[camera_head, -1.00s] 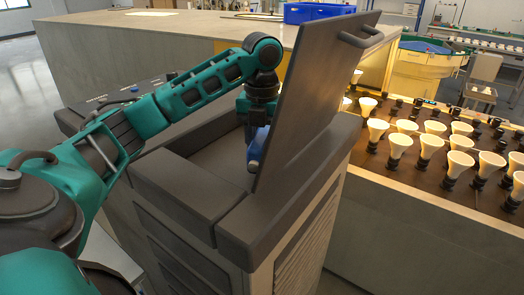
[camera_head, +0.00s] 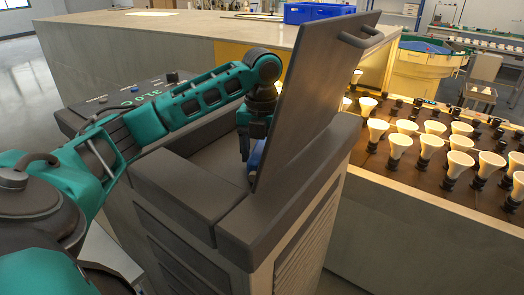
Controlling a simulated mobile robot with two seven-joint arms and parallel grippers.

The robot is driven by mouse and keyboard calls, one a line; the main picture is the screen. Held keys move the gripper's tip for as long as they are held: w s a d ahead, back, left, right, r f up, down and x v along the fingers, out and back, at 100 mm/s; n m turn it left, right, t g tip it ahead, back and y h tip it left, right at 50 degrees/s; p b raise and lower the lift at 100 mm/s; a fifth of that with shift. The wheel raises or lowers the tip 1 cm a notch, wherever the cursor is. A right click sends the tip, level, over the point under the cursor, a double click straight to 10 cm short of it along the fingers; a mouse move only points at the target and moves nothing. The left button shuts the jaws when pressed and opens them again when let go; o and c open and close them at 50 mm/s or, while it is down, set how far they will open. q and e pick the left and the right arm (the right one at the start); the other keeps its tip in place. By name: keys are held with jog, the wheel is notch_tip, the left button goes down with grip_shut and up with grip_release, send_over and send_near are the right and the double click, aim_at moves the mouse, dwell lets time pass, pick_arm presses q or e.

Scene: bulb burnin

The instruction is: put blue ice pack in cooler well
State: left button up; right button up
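The blue ice pack (camera_head: 257,155) is low inside the open cooler well (camera_head: 213,158), close to the raised lid (camera_head: 308,100), which hides part of it. My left gripper (camera_head: 252,152) points down into the well just above and beside the pack. Its dark fingers look spread, and one finger stands clear to the left of the pack. The lid's edge partly covers the other side of the gripper. My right gripper is not in view.
The cooler's control panel (camera_head: 135,94) with a lit readout lies behind my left arm. A rack of white bulbs (camera_head: 430,146) stands to the right of the lid. A counter (camera_head: 190,35) with a blue crate (camera_head: 310,12) is behind.

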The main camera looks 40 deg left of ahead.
aim_at(262, 145)
pick_arm(q)
notch_tip(262, 145, up, 12)
jog(key=shift+r, duration=0.15)
dwell(0.6)
dwell(0.6)
